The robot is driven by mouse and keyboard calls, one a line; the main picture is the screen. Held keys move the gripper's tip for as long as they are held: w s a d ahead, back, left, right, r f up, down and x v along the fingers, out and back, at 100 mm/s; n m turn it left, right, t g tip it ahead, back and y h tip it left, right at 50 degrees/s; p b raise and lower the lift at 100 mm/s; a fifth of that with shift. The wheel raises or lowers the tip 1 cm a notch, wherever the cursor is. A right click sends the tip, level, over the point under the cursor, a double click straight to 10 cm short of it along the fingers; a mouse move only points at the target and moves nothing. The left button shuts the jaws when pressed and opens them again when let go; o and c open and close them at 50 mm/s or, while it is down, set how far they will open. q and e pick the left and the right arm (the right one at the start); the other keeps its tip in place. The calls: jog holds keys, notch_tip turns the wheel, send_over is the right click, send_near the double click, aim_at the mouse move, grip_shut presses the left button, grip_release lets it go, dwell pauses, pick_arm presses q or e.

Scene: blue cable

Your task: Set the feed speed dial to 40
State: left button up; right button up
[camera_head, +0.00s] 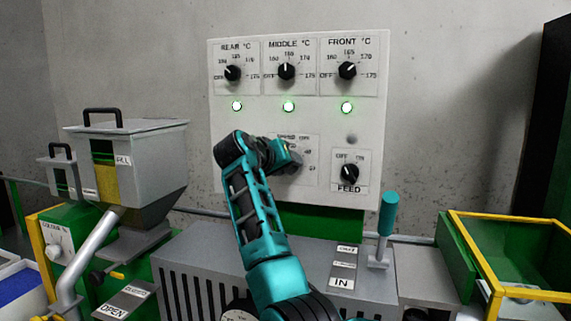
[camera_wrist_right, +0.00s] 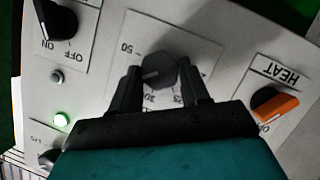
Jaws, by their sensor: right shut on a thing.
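The knob's pale pointer mark points left and slightly down in that view, between the printed 50 and 30. I cannot read a 40 there; the left finger covers part of the scale. In the head view my right gripper (camera_head: 290,160) hides most of the dial. My left gripper is not in view.
The FEED switch (camera_head: 350,173) is right of the dial. Three temperature knobs, including the middle one (camera_head: 286,71), sit above lit green lamps. An orange HEAT switch (camera_wrist_right: 274,104) is near the dial. A teal-handled lever (camera_head: 388,215) stands below right, a grey hopper (camera_head: 145,165) left.

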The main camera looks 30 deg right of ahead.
jog(key=shift+r, duration=0.1)
dwell(0.3)
jog(key=o, duration=1.1)
jog(key=shift+c, duration=0.2)
jog(key=v, duration=1.3)
jog(key=shift+d, duration=0.1)
